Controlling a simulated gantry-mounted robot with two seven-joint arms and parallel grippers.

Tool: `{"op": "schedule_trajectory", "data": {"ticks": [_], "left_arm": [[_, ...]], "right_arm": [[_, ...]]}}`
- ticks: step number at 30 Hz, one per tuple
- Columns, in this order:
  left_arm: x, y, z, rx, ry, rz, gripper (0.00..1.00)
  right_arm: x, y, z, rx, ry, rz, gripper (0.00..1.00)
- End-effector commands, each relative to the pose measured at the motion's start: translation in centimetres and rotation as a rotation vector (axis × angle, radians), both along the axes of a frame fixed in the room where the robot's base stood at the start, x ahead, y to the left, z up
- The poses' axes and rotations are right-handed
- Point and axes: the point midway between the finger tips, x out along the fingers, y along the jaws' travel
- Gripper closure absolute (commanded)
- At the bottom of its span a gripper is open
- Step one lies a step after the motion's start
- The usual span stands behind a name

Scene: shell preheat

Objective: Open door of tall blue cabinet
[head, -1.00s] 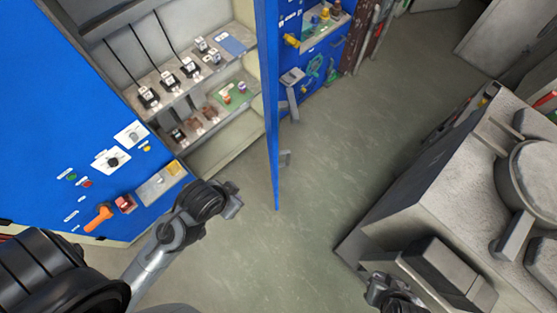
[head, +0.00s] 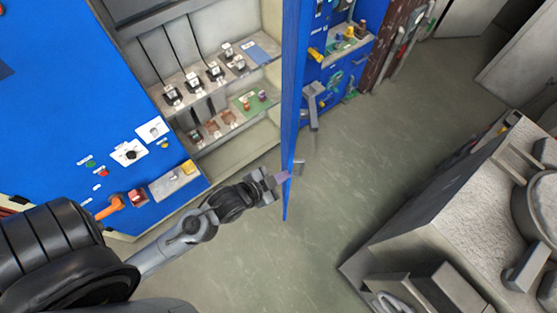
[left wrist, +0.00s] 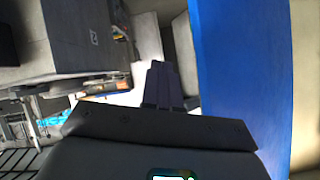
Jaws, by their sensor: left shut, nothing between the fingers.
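The tall blue cabinet (head: 60,110) fills the left of the head view, its front compartment exposed. Its blue door (head: 290,120) stands swung out, seen nearly edge-on, with a grey handle (head: 314,105) on the far side. My left gripper (head: 282,177) is shut and empty, its fingertips at the lower part of the door on the cabinet side; whether they touch it I cannot tell. In the left wrist view the closed fingers (left wrist: 163,86) point forward, with the blue door (left wrist: 240,75) close on their right. My right gripper cannot be made out.
Shelves inside the cabinet hold several small electrical parts (head: 215,72). A grey worktop unit (head: 440,220) with a round vessel stands at right. Other blue panels (head: 345,60) are behind the door. The floor (head: 370,150) between door and worktop is clear.

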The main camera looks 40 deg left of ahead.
Motion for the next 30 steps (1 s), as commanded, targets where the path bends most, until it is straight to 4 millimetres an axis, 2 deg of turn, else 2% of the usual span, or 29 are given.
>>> {"op": "schedule_trajectory", "data": {"ticks": [1,6,11,14,18,22,25,27,30], "left_arm": [[0.7,0.4,-1.5,0.040,-0.076,-0.034,1.00],[2.5,1.8,-5.0,0.187,-0.370,-0.165,1.00],[2.4,4.5,-9.7,0.344,-0.639,-0.312,1.00],[1.8,7.1,-13.4,0.449,-0.799,-0.425,1.00],[0.7,11.7,-18.2,0.574,-0.966,-0.587,1.00],[0.6,16.3,-22.1,0.665,-1.026,-0.718,1.00],[1.4,19.6,-24.6,0.737,-1.002,-0.791,1.00],[2.1,21.3,-25.8,0.782,-0.981,-0.830,1.00],[2.8,22.5,-26.6,0.822,-0.975,-0.872,1.00]], "right_arm": [[-0.1,0.0,-1.2,0.000,0.001,0.000,1.00],[-0.1,0.0,-4.5,-0.002,0.003,0.001,1.00],[-0.1,-0.1,-9.0,-0.003,0.004,0.002,1.00],[-0.1,-0.1,-12.6,-0.005,0.003,0.003,1.00],[-0.1,-0.1,-17.8,-0.006,0.006,0.003,1.00],[-0.1,-0.1,-22.1,-0.004,0.007,0.002,1.00],[-0.1,-0.1,-25.0,-0.003,0.007,0.001,1.00],[-0.1,-0.1,-26.6,-0.003,0.007,0.001,1.00],[-0.1,0.0,-28.4,-0.001,0.006,0.001,1.00]]}}
